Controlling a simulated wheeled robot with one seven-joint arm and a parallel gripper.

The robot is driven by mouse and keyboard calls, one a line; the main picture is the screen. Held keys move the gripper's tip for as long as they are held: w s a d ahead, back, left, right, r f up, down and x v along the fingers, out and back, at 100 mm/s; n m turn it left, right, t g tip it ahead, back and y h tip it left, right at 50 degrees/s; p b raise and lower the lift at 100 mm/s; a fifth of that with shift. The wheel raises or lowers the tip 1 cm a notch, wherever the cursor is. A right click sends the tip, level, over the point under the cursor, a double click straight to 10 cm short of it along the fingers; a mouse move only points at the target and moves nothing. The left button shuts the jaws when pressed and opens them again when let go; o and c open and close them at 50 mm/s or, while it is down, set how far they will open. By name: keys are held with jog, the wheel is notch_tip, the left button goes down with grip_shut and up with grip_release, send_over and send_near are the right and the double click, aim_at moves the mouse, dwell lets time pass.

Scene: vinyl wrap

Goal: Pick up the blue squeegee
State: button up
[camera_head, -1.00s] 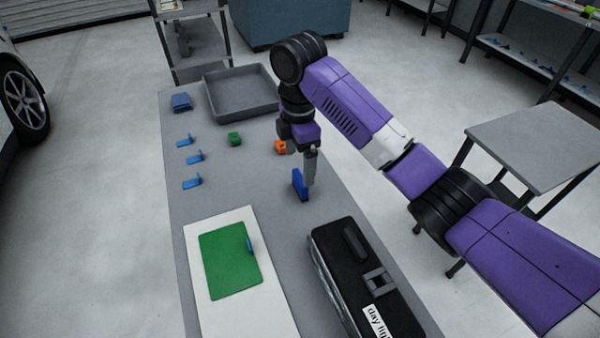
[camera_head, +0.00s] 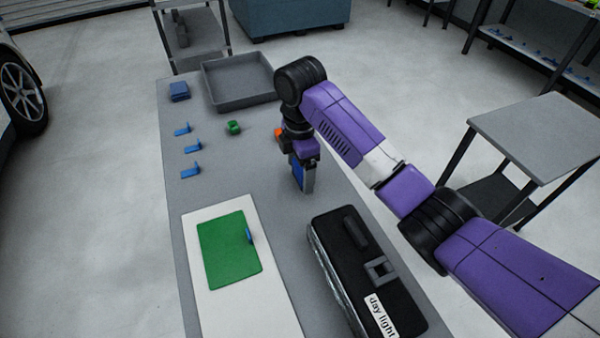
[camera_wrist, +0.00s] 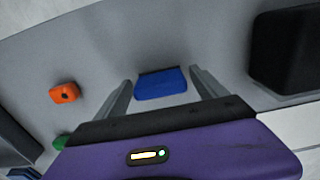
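The blue squeegee (camera_head: 297,172) stands on the grey table, partly hidden by my gripper (camera_head: 303,180) in the head view. In the wrist view the squeegee (camera_wrist: 162,84) shows as a blue block between the two fingers of my gripper (camera_wrist: 160,77). The fingers are apart, one on each side of it, with gaps visible on both sides. My gripper points down at the table, low over the squeegee.
An orange block (camera_wrist: 64,93) lies close by. A black case (camera_head: 365,265) stands in front of the gripper. A green sheet (camera_head: 228,250) on a white board, several small blue pieces (camera_head: 190,170), a green block (camera_head: 233,127) and a grey tray (camera_head: 215,97) are to the left.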

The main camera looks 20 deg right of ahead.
jog(key=c, duration=1.1)
jog(key=shift+r, duration=0.15)
jog(key=shift+c, duration=0.2)
notch_tip(320, 180, up, 20)
jog(key=p, duration=0.4)
jog(key=shift+p, duration=0.3)
